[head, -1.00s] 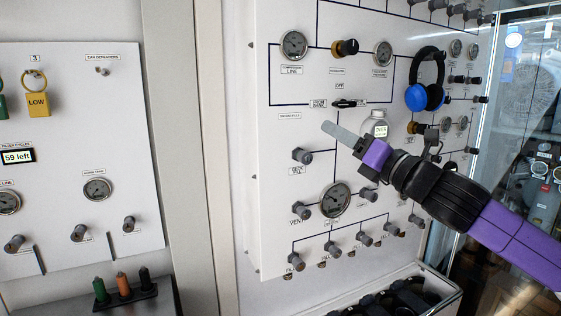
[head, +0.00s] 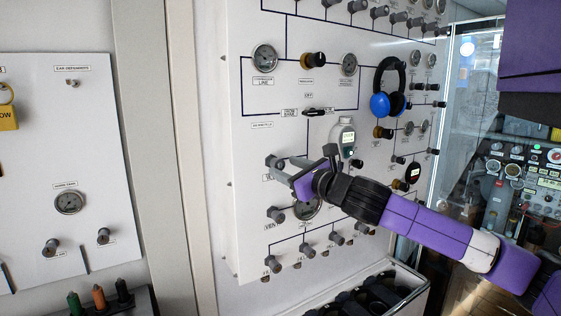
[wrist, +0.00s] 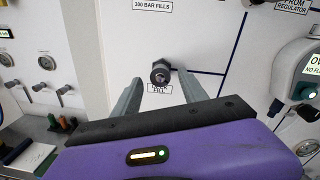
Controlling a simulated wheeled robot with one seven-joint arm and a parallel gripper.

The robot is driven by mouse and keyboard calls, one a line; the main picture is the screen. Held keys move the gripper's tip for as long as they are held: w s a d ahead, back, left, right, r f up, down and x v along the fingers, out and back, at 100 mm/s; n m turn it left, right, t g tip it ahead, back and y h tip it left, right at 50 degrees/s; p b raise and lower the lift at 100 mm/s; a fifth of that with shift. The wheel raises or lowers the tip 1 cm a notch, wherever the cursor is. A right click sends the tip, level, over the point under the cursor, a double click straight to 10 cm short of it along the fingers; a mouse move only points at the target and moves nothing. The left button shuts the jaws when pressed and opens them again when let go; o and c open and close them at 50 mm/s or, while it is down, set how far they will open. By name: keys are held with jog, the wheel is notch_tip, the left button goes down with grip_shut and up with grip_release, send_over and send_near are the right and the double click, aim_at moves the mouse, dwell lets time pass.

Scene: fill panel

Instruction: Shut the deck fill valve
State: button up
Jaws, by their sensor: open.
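The fill valve is a grey knob (head: 274,161) at the left of the white panel, and it also shows in the wrist view (wrist: 160,72). The label under it (wrist: 159,89) is partly readable and ends in "FILL". My gripper (head: 283,170) is open in front of the panel, its fingers reaching towards this knob. In the wrist view the two grey fingers stand apart, with the knob between them near the tips. I cannot tell whether either finger touches it.
A grey device with a lit screen (head: 346,138) hangs to the right of my gripper. A gauge (head: 307,207) is partly hidden below it, beside a vent knob (head: 276,214). Blue headphones (head: 388,88) hang further right. An open bin (head: 408,291) stands below.

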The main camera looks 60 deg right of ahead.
aim_at(280, 165)
jog(key=shift+p+x, duration=0.35)
jog(key=shift+x, duration=1.15)
jog(key=shift+c, duration=0.4)
grip_shut()
